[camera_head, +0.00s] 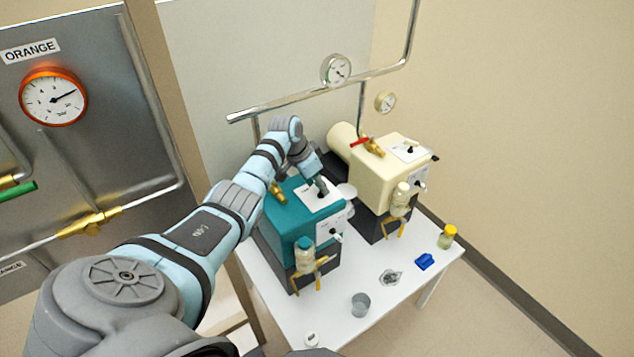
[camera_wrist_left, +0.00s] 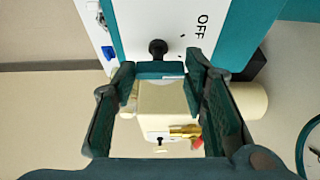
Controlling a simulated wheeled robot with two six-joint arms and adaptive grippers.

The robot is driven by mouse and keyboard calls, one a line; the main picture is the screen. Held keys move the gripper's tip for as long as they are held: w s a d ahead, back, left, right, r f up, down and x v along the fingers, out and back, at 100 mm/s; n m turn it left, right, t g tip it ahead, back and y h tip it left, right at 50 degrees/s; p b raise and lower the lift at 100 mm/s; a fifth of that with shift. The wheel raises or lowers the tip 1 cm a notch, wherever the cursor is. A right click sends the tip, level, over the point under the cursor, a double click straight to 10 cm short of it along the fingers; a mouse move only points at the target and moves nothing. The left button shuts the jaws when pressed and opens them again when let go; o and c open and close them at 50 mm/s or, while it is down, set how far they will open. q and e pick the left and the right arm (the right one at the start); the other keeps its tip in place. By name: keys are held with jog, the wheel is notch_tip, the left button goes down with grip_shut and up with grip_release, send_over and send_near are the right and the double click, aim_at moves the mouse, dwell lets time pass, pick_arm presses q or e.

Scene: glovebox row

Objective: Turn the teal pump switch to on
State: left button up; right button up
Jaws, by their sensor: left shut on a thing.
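The teal pump (camera_head: 290,222) stands on the white table with a white plate (camera_head: 312,200) on its top. My left gripper (camera_head: 322,190) reaches down to this plate from above and hides most of it. In the left wrist view, a black switch lever (camera_wrist_left: 158,47) stands on the white plate beside the word OFF (camera_wrist_left: 200,26). The left gripper (camera_wrist_left: 160,70) is shut on the switch, its fingers at either side. The exact contact is hard to see. My right gripper is not in view.
A cream pump (camera_head: 372,178) stands close to the right. A glass (camera_head: 360,305), a blue block (camera_head: 425,261) and a yellow-capped jar (camera_head: 447,236) are on the table (camera_head: 285,305). Pipes (camera_head: 330,90) with gauges run behind. A steel panel (camera_head: 90,160) is at the left.

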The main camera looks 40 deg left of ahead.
pick_arm(q)
jog(key=o, duration=1.2)
jog(key=shift+w+d, duration=0.1)
jog(key=shift+w, duration=0.1)
jog(key=shift+c, duration=0.2)
jog(key=v, duration=1.2)
